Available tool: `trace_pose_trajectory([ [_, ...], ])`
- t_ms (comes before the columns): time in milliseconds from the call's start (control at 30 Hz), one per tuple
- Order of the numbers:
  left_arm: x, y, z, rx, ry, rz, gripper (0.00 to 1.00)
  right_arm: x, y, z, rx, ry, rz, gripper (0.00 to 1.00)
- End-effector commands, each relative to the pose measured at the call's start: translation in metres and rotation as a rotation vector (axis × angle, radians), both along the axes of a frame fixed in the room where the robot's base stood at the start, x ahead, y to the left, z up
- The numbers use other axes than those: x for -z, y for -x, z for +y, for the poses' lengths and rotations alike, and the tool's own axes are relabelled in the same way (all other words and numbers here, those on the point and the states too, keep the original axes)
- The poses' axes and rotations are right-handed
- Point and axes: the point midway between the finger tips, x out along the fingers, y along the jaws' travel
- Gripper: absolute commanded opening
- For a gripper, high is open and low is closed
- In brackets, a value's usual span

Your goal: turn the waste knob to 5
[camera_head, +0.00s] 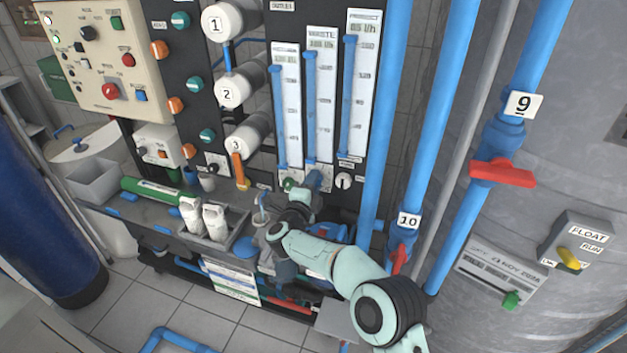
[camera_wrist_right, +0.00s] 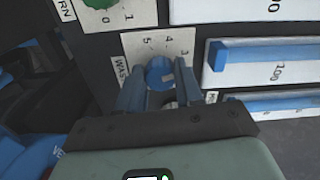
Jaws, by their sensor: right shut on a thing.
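The waste knob (camera_wrist_right: 160,73) is blue and sits on a white dial plate (camera_wrist_right: 143,42) marked with 5, 4 and 3 in the right wrist view. The plate's label is partly covered by a finger. My right gripper (camera_wrist_right: 161,84) is shut on the knob, one finger on each side of it. A small pale mark shows on the knob's face, but I cannot tell which number it points to. In the head view my right gripper (camera_head: 311,184) reaches the panel below the waste flow meter (camera_head: 320,95) and largely covers the knob. My left gripper is out of view.
A green knob (camera_head: 289,184) is close on the left of the gripper and a white-plated knob (camera_head: 343,181) on the right. Blue pipes (camera_head: 425,110) with red valve handles (camera_head: 503,173) run close to my right arm. A grey tray (camera_head: 240,215) holds white-topped cartridges.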

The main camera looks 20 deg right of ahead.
Motion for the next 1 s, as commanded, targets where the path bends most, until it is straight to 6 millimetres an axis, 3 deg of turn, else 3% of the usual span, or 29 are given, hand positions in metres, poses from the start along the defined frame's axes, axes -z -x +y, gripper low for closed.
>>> trace_pose_trajectory([
  [1000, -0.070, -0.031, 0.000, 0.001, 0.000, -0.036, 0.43, -0.002, -0.001, 0.001, -0.002, 0.801, 0.539, 0.05],
])
